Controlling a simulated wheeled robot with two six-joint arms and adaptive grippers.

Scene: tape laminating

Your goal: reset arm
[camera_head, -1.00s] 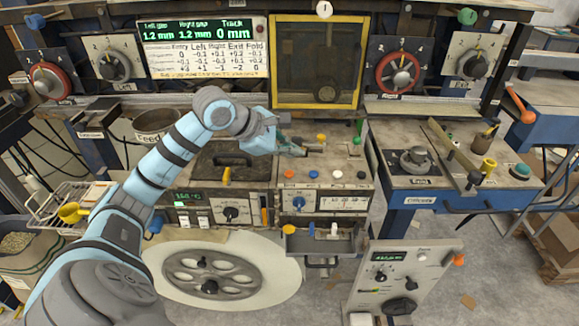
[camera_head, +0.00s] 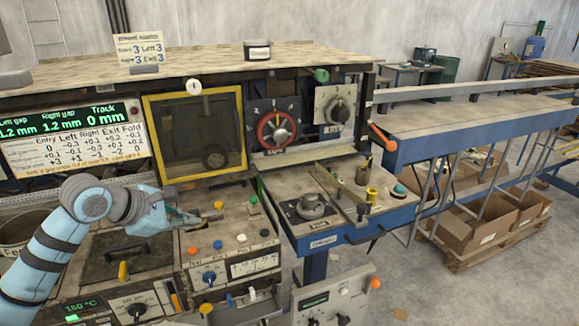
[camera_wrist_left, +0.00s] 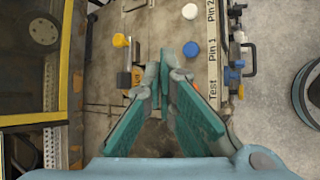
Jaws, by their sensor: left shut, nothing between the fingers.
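My left gripper (camera_head: 199,217) comes in from the left over the control panel (camera_head: 205,240) with its colored buttons. Its teal fingers are shut and empty, and they also show in the left wrist view (camera_wrist_left: 166,52). A yellow knob (camera_head: 218,205) stands just beyond the fingertips. A blue button (camera_head: 217,244) and an orange button (camera_head: 192,251) are on the panel in front of the gripper; the blue button also shows in the left wrist view (camera_wrist_left: 191,49). My right gripper is not in view.
A yellow-framed window (camera_head: 200,130) stands behind the panel. A red-ringed dial (camera_head: 276,131) is to its right. A blue-edged bench (camera_head: 345,203) with a lever and small pots is on the right. Cardboard boxes (camera_head: 475,232) sit on a pallet under the long table.

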